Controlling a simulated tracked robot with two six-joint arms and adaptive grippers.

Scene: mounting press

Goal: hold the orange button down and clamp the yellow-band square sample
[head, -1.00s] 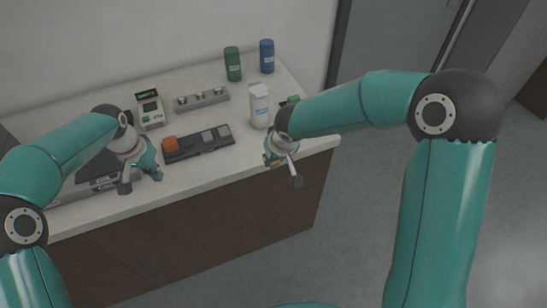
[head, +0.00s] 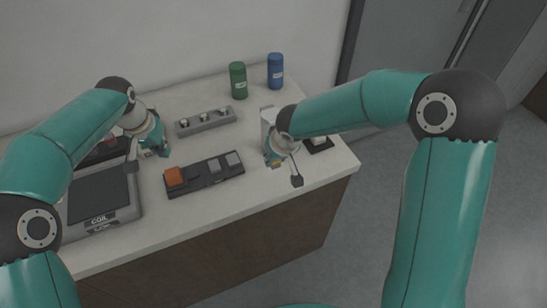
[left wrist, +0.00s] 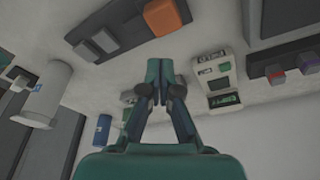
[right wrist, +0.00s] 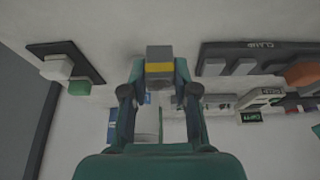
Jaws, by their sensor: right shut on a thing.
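The orange button (head: 173,176) is at the left end of a dark panel (head: 212,184) that also bears two grey blocks; it also shows in the left wrist view (left wrist: 166,16). My left gripper (head: 158,152) is above the counter, behind and left of the button and apart from it. Its fingertips meet in the left wrist view (left wrist: 160,70), with nothing seen between them. My right gripper (head: 276,163) is to the right of the panel, shut on the yellow-band square sample (right wrist: 160,68), a grey block with a yellow stripe. The sample is held clear of the panel.
A grey rail with knobs (head: 205,121) lies behind the panel. Green (head: 238,80) and blue (head: 275,71) canisters stand farther back. A machine marked COIL (head: 100,200) is at left. A white bottle (head: 266,118) and a dark tray (head: 320,146) are near my right arm.

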